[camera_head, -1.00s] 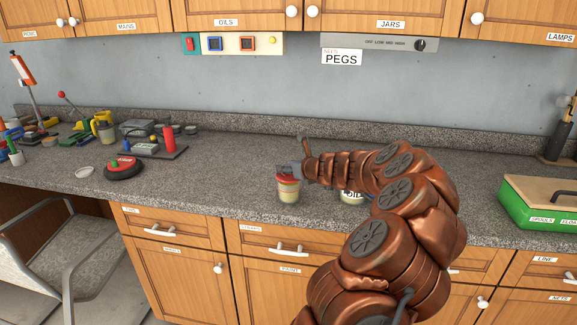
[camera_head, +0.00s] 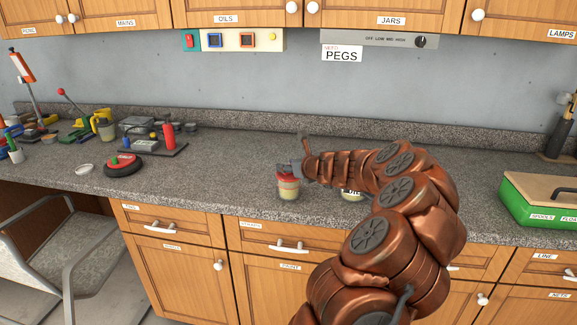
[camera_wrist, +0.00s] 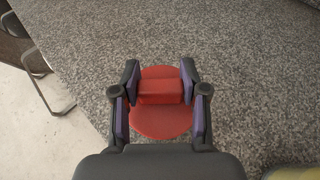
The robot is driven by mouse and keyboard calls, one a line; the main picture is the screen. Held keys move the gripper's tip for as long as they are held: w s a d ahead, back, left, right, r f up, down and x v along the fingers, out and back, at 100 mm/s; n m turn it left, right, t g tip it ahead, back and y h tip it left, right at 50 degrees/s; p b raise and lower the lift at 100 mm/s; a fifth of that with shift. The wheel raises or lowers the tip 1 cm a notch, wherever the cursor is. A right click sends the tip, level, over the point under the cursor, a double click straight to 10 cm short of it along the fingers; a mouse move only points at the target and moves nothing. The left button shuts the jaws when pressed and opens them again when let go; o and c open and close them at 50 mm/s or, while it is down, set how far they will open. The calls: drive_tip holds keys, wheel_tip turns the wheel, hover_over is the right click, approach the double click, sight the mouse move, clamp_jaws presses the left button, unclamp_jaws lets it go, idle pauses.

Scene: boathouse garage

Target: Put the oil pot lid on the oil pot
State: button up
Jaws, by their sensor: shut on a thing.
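My gripper (camera_wrist: 160,88) is shut on the block-shaped handle of a round red lid (camera_wrist: 160,120). A second pot (camera_head: 351,194), with a dark-lettered label, stands to the right, mostly hidden by my arm. The label is too small and covered to read surely.
The speckled grey counter (camera_head: 225,180) is clear left of the pot. A red round object (camera_head: 123,166), a small pale ring (camera_head: 85,169) and several tools are further left. A green box (camera_head: 540,203) stands at the right. A grey chair (camera_head: 60,245) is below left.

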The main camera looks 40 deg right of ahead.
drive_tip(key=shift+f, duration=0.35)
drive_tip(key=o, duration=1.2)
drive_tip(key=shift+c, duration=0.2)
drive_tip(key=v, duration=1.2)
idle(0.3)
